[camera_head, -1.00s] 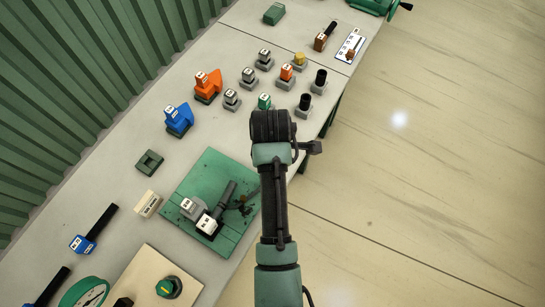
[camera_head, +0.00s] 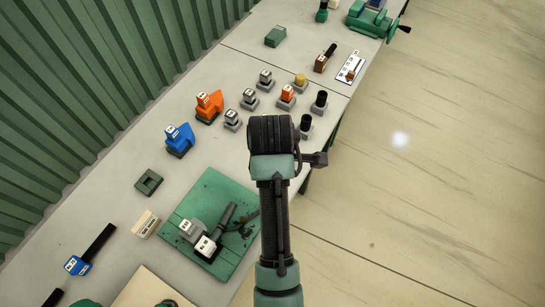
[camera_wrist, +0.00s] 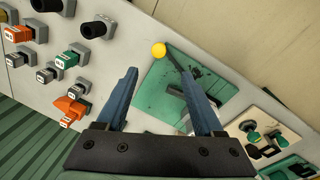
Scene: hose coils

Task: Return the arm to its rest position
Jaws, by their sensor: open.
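My arm (camera_head: 275,215) reaches up from the bottom of the head view over the right side of the bench, its black end near the small fittings. The gripper's jaws are hidden there. In the wrist view, my gripper (camera_wrist: 160,72) shows two blue-grey fingers spread wide apart, with nothing clasped between them. A round yellow thing (camera_wrist: 158,50) appears beyond the fingertips. I cannot tell its height above the bench.
The bench (camera_head: 120,200) holds a green mat (camera_head: 185,205) with hose pieces, a blue fitting (camera_head: 180,139), an orange fitting (camera_head: 209,105) and several small grey-based fittings. A ribbed green wall (camera_head: 70,100) borders the left. Open floor (camera_head: 430,180) lies right.

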